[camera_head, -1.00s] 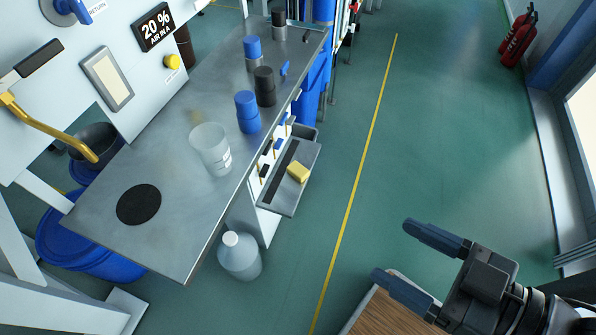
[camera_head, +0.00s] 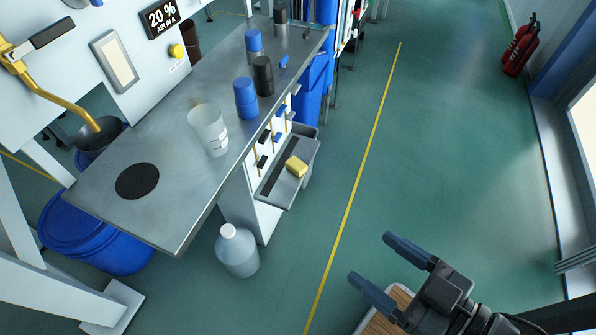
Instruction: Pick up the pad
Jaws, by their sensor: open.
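A yellow block-shaped pad (camera_head: 296,167) lies on a small grey side shelf (camera_head: 296,192) at the right side of the metal table. A flat black round disc (camera_head: 137,181) lies on the near left part of the table; I cannot tell whether it is also a pad. My gripper (camera_head: 370,258) is open and empty at the lower right, its two dark fingers pointing up and left. It is apart from the yellow block, to its lower right, over the floor.
The metal table (camera_head: 165,225) carries a clear beaker (camera_head: 208,130) and several blue or black capped jars. A white jug (camera_head: 238,250) stands on the floor beside it. A wood-topped surface (camera_head: 378,325) is below my gripper.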

